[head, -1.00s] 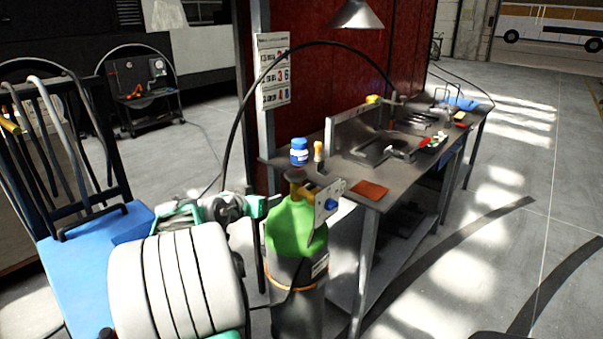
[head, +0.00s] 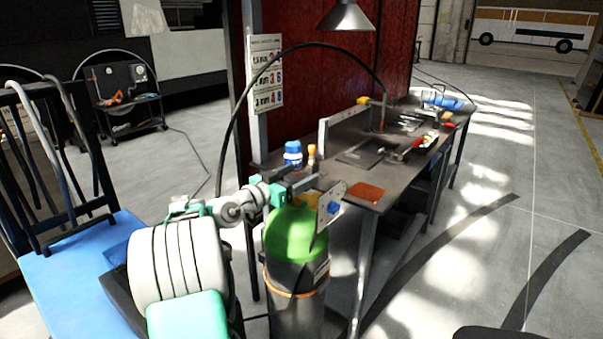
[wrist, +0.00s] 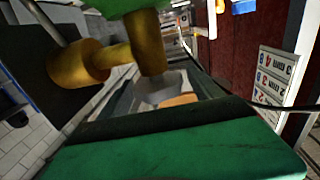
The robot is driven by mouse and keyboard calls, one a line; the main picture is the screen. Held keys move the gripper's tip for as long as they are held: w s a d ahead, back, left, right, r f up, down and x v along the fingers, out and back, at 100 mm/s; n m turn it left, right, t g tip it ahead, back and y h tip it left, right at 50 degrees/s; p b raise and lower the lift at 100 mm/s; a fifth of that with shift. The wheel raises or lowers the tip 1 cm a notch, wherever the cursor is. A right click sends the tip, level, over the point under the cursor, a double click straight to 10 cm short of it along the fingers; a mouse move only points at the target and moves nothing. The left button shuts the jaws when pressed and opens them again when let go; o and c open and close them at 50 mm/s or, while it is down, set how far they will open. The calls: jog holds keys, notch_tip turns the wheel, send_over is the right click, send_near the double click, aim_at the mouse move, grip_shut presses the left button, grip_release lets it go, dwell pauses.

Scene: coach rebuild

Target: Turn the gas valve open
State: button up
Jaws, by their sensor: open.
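The gas cylinder (head: 292,236) stands upright with a bright green shoulder and a grey body. Its brass valve (head: 308,200) is mostly hidden behind my gripper and a metal plate in the head view. The wrist view shows brass valve parts (wrist: 143,42) close to the camera, with the cylinder's green at the top edge. My gripper (head: 300,186) is open at the top of the cylinder, beside the valve. One green finger (wrist: 180,150) fills the bottom of the wrist view. I cannot tell whether it touches the valve or how the handle is turned.
A metal plate with a blue knob (head: 333,207) sticks out at the valve's right. The workbench (head: 400,175) behind carries a blue-capped jar (head: 292,153) and an orange pad (head: 366,192). A black hose (head: 232,125) arches above.

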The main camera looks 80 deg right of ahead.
jog(key=shift+x, duration=0.85)
jog(key=shift+c, duration=0.4)
jog(key=c, duration=1.3)
